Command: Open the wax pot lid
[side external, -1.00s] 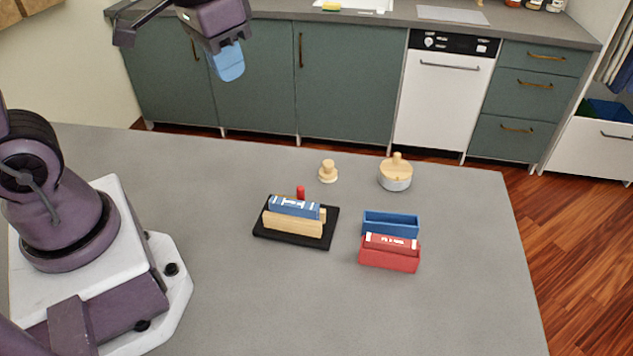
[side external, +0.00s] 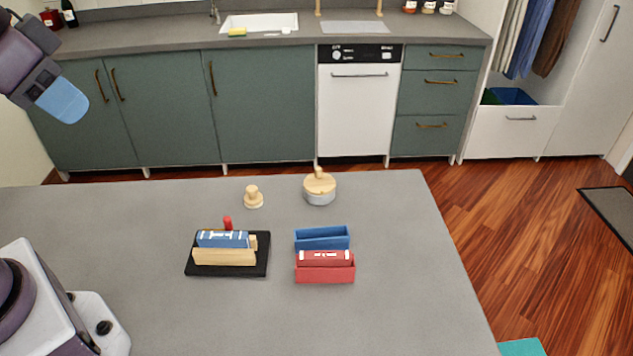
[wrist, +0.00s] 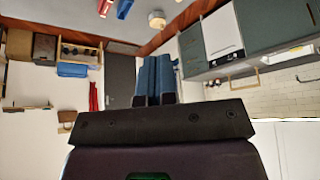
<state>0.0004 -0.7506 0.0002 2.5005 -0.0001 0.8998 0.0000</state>
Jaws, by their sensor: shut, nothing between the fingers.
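The wax pot (side external: 320,197) is a small round grey pot near the far edge of the grey table in the side view. Its wooden lid (side external: 319,182), with a knob on top, sits on it and looks closed. The pot also shows small at the top of the wrist view (wrist: 156,19). My gripper (side external: 66,104) is high at the upper left of the side view, well apart from the pot. In the wrist view its blue fingers (wrist: 155,78) are together with nothing between them.
A small wooden knobbed piece (side external: 253,198) stands left of the pot. Nearer are a black tray (side external: 229,270) holding blue and wooden blocks, a red stamp-like piece (side external: 227,223), a blue holder (side external: 322,239) and a red holder (side external: 325,274). The table's right side is clear.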

